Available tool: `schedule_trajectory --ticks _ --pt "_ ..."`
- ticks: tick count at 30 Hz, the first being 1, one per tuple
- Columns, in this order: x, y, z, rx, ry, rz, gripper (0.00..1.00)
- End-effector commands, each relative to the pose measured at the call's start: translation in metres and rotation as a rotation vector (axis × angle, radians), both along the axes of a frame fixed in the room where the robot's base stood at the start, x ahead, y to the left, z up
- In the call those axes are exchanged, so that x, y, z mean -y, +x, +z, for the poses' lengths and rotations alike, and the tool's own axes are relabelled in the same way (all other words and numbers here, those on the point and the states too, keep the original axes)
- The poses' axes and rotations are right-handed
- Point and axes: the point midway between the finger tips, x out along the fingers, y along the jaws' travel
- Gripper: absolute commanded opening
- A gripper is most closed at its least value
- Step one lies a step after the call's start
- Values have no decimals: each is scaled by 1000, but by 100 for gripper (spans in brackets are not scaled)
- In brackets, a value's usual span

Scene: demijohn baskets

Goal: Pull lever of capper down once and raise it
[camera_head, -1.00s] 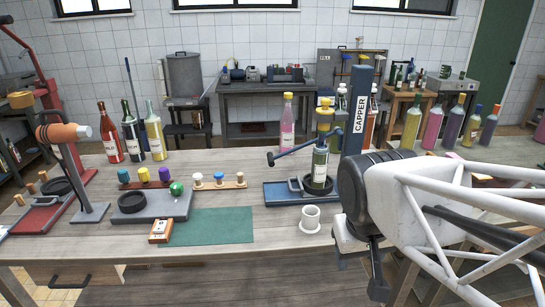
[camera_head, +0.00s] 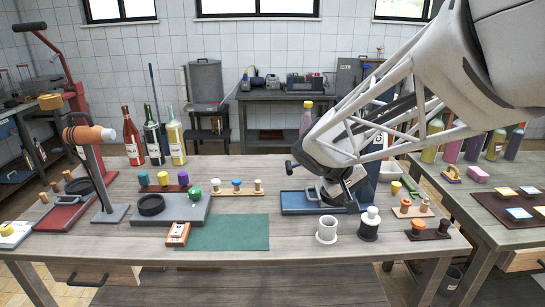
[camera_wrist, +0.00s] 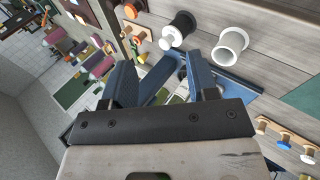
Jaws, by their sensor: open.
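The capper's blue base (camera_head: 300,203) stands near the middle of the wooden table in the head view. My arm covers most of the capper, including its CAPPER label and the bottle that stood in it. Only the dark end of the lever (camera_head: 291,166) shows, left of my wrist; the rest of the lever is hidden. My gripper (camera_head: 350,198) points down in front of the capper. In the wrist view, my gripper (camera_wrist: 163,78) has its fingers spread. The blue base also shows there (camera_wrist: 242,83). I see no finger clearly touching the lever.
A white cup (camera_head: 327,230) and a black spool with a white top (camera_head: 369,226) stand close in front of my gripper. Stoppers on wooden strips lie left (camera_head: 237,189) and right.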

Motion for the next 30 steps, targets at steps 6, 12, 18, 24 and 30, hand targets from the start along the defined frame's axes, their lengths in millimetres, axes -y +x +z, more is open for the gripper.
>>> schedule_trajectory --ticks 6,12,18,24,30 --pt "-6 58 -10 10 -129 43 54" --pt "-17 110 -22 37 -243 91 54" --pt "-32 163 -37 73 -352 146 54" --pt "-53 214 -56 121 -454 209 54" --pt "-79 264 -80 178 -547 283 54"
